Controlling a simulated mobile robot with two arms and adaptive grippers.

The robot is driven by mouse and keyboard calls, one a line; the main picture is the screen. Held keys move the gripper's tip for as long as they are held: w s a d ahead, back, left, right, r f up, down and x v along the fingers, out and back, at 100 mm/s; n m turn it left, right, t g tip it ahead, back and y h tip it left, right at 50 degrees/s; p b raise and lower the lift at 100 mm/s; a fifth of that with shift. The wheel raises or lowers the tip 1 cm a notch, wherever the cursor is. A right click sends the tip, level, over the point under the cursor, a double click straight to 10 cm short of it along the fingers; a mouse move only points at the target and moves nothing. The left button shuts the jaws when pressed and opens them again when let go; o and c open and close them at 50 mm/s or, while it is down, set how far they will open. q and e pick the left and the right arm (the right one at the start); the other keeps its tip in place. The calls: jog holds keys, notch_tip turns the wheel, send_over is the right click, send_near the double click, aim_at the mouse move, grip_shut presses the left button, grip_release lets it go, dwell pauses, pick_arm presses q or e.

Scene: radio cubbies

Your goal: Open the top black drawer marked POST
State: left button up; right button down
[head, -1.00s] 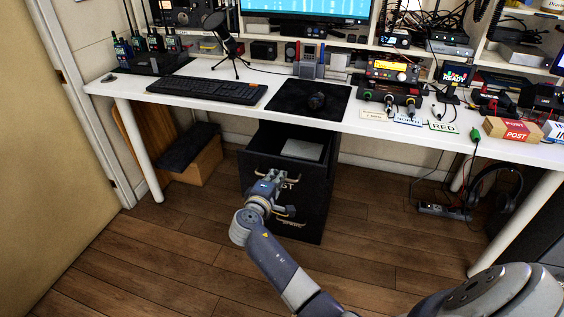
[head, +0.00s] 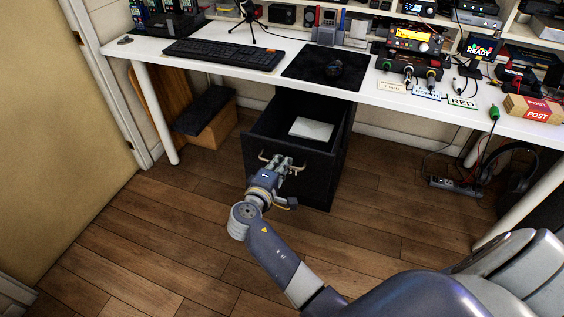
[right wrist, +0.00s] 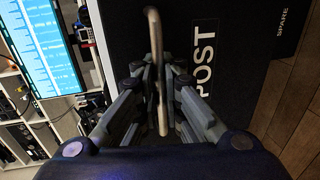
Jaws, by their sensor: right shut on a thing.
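The top black drawer (head: 316,172) stands pulled out from the black cabinet under the desk. Its open inside shows a flat white item (head: 311,129). My right gripper (head: 281,166) is at the drawer front and shut on its metal handle (head: 263,156). In the right wrist view, the fingers (right wrist: 160,92) close around the bar of the handle (right wrist: 153,25), next to the POST label (right wrist: 204,60). My left gripper is not in view.
The white desk (head: 220,83) stands above the drawer, with a keyboard (head: 223,54) and a black mat (head: 304,70). A wooden box (head: 210,130) is left of the cabinet. A power strip (head: 456,187) and headphones are at right. Wooden floor in front is clear.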

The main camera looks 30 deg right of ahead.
jog(key=c, duration=2)
grip_release()
jog(key=shift+r, duration=0.1)
jog(key=v, duration=0.7)
jog(key=shift+s+a, duration=0.15)
jog(key=shift+s, duration=0.05)
